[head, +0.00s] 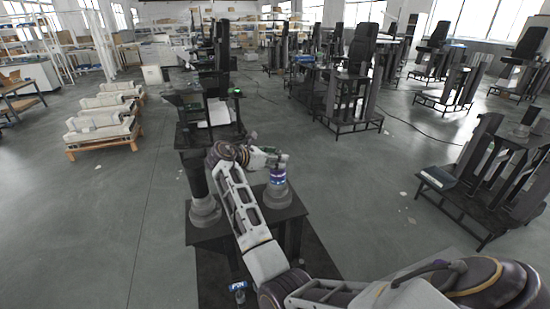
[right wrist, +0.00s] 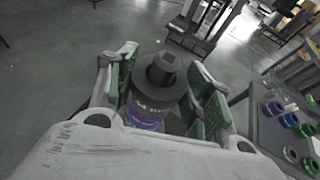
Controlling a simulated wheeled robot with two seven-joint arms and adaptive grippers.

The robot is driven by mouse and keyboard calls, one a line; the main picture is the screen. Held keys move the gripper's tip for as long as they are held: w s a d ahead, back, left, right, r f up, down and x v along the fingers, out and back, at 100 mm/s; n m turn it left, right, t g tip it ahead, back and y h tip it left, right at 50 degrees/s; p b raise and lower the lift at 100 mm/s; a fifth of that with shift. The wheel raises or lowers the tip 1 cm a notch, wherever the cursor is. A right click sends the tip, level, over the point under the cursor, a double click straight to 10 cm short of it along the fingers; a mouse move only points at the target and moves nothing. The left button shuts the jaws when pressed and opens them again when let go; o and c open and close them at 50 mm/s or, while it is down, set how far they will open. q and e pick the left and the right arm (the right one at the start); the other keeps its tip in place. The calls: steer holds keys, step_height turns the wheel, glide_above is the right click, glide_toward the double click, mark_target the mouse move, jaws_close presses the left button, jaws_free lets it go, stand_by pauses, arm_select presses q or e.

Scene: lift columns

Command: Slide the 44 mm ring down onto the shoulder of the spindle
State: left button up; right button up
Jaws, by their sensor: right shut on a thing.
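The 44 mm ring (right wrist: 147,112) shows in the right wrist view as a dark and purple band with pale lettering. It sits between the green finger pads of my right gripper (right wrist: 165,98), which is shut on it. The dark, square-topped tip of the spindle (right wrist: 162,71) stands above the ring's wide dark top, so the ring appears to be around the spindle. In the head view the purple ring (head: 278,176) is above the spindle's light grey base (head: 277,196), just below my right gripper (head: 277,159). Whether it touches the shoulder is hidden. My left gripper is out of view.
A second grey cylindrical base (head: 204,212) stands left of my right forearm. Dark column stands (head: 350,90) fill the back right. Floor at left is open.

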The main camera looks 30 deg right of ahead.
steer(key=o, duration=1.3)
steer(key=shift+a, duration=0.1)
steer(key=shift+v, duration=3.7)
